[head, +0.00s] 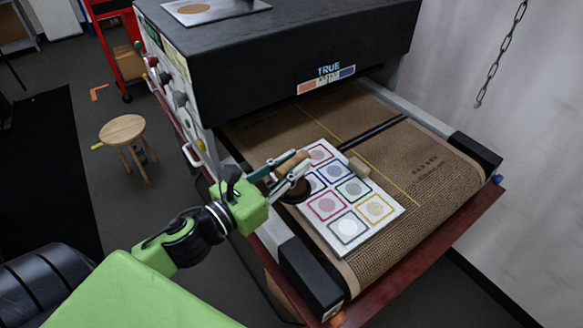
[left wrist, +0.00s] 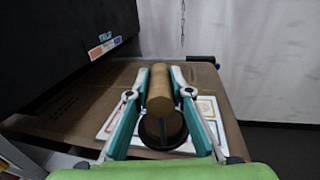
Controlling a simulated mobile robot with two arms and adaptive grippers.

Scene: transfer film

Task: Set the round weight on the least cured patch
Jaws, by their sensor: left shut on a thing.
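The round weight has a dark round base (head: 296,191) and a wooden handle (head: 292,164). My left gripper (head: 287,174) is shut on the handle, with a finger on each side. In the left wrist view the handle (left wrist: 160,82) stands between the fingers and the dark base (left wrist: 162,128) shows below. The base overlaps the left edge of a white sheet (head: 386,228); whether it touches is unclear. The sheet has several coloured square frames with round patches, including a magenta-framed patch (head: 326,206), a yellow-framed one (head: 375,207) and a grey-framed pale one (head: 347,227). The weight hides part of the sheet. My right gripper is not in view.
The sheet lies on a brown mesh belt (head: 424,186) of a black dryer (head: 270,45), whose hood rises behind. The belt is clear to the right. A wooden stool (head: 123,130) stands on the floor.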

